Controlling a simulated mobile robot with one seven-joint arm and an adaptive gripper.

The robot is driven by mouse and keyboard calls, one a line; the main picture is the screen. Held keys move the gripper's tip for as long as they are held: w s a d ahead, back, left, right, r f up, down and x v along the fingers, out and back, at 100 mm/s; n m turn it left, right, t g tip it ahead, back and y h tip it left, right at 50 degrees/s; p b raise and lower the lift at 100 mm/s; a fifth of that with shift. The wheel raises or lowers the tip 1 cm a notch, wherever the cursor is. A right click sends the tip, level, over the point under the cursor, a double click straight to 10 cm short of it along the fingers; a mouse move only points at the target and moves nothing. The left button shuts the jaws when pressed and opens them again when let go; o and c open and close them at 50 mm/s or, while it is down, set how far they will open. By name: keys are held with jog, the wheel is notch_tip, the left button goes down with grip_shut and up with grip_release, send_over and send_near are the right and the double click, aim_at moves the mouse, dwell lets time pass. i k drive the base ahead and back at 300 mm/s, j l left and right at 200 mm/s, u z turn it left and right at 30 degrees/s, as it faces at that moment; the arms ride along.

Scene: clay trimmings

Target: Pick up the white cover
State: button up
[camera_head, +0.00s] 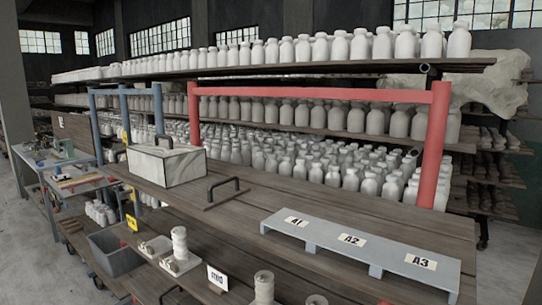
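A white, box-shaped cover (170,167) with dark edges sits on the upper wooden bench at the left of the middle. A dark handle (163,141) stands on its top. Its back and underside are hidden. My gripper does not show in this view.
A flat wooden piece with a black handle (222,192) lies right of the cover. A grey platform (335,246) labelled A1, A2 and A3 stands at the right. Blue and red posts (435,145) rise behind. Spools (180,243) stand on the lower front shelf beside a grey bin (117,256).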

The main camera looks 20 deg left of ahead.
aim_at(167, 164)
jog(key=u, duration=1.7)
jog(key=i+z, duration=0.1)
jog(key=z, duration=1.05)
jog(key=i+j+z, duration=0.1)
jog(key=j+z, duration=0.6)
jog(key=i+j+z, duration=0.2)
jog(key=j, duration=0.15)
jog(key=j+z, duration=0.35)
jog(key=j, duration=0.45)
jog(key=k+j+z, duration=0.1)
jog(key=j, duration=0.45)
jog(key=j+z, duration=0.1)
jog(key=j, duration=0.4)
